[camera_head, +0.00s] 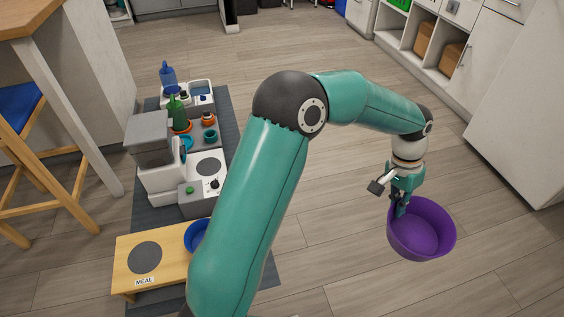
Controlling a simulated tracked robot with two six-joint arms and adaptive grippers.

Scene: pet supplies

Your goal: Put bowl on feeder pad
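A purple bowl (421,236) is upright at the right of the head view. My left gripper (400,204) points down at the bowl's left rim and appears shut on it, with the rim between the fingers. I cannot clearly tell the bowl's height above the floor. The feeder is a low wooden stand (128,251) at the lower left with a "MEAL" label. Its round grey pad (145,257) is bare. A blue bowl (194,236) sits at the stand's right side, partly hidden by my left arm. My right gripper is not in view.
Behind the feeder, a dark mat (226,104) holds a grey-white appliance (150,150), toy-like kitchen units, a green bottle (177,110) and a blue bottle (168,74). A wooden stool (40,170) stands left. White cabinets (520,120) stand right. Open floor surrounds the purple bowl.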

